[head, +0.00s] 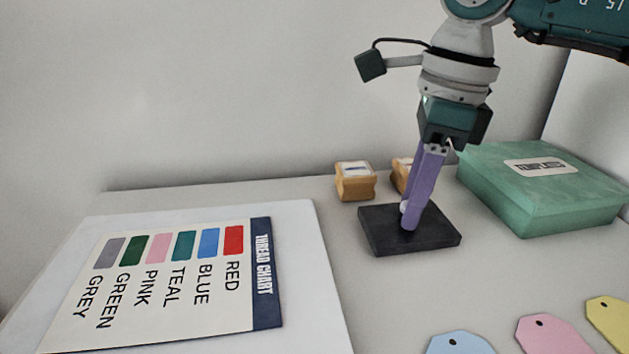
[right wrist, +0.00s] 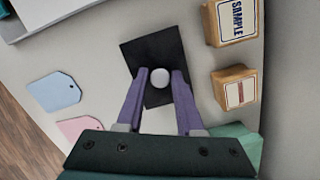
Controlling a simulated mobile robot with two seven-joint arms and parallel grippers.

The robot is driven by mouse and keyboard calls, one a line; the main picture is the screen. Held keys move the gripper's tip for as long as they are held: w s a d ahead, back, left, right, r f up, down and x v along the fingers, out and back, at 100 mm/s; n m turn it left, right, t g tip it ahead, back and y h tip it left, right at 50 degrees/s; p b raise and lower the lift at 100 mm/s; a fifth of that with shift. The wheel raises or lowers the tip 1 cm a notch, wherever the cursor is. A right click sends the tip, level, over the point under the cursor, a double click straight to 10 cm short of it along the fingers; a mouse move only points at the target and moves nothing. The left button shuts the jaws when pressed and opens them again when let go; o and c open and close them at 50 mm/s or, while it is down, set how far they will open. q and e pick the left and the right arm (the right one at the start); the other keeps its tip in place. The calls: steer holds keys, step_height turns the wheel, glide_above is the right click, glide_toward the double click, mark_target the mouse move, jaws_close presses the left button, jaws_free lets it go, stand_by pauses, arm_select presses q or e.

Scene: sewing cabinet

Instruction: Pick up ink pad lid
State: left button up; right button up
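The ink pad lid (head: 436,236) is a flat black square with a round white knob, lying on the table in the head view. In the right wrist view the lid (right wrist: 136,56) is at top centre, and its knob (right wrist: 160,77) shows between my fingers. My right gripper (head: 409,218) points down over the lid with its purple fingertips low around the knob. In the right wrist view the gripper (right wrist: 160,76) has one finger on each side of the knob, seemingly with narrow gaps. Anything under the lid is hidden. My left gripper is not in view.
Two wooden stamps (head: 355,182) stand behind the lid, one partly hidden by my gripper. A green box (head: 540,190) is at the right. A white board with a thread chart (head: 170,280) lies left. Blue, pink and yellow tags (head: 548,335) lie in front.

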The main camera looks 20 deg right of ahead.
jaws_close()
stand_by(0.4)
